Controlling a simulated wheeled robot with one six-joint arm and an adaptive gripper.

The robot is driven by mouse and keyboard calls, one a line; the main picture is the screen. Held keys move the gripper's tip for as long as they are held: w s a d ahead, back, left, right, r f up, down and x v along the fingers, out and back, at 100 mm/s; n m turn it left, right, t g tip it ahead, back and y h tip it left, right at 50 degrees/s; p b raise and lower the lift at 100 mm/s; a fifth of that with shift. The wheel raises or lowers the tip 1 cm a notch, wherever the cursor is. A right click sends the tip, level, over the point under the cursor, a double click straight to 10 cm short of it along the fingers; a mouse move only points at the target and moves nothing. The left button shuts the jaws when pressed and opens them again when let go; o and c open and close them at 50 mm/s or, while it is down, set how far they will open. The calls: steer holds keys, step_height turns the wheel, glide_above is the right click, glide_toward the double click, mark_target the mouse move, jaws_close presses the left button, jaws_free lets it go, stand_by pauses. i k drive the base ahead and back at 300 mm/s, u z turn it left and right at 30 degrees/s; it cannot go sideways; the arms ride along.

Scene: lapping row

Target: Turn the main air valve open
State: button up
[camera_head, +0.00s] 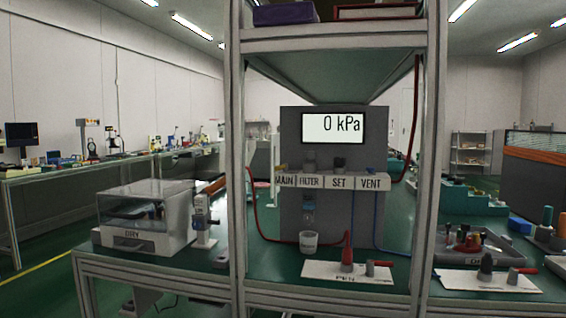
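The air panel (292,130) is a grey box behind the front posts of a shelf frame. Its display (332,128) reads 0 kPa. A pale label strip (331,183) reads MAIN, FILTER, SET and VENT. The MAIN label (285,181) is at its left end, beside the left post. An orange-brown handle-like part (213,186) sticks out left of that post at about strip height; I cannot tell whether it belongs to the main valve. The post hides the area between. A dark knob (340,163) sits above SET. My gripper is not in view.
The left post (237,150) and right post (431,150) stand in front of the bench. A clear-lidded box (146,218) stands left. A red hose (249,207), a white cup (308,243) and a white plate (340,275) with red-handled and grey parts are near the panel.

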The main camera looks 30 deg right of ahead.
mark_target(284, 167)
steer(key=u, duration=0.75)
steer(key=i, duration=0.75)
steer(key=z, duration=0.8)
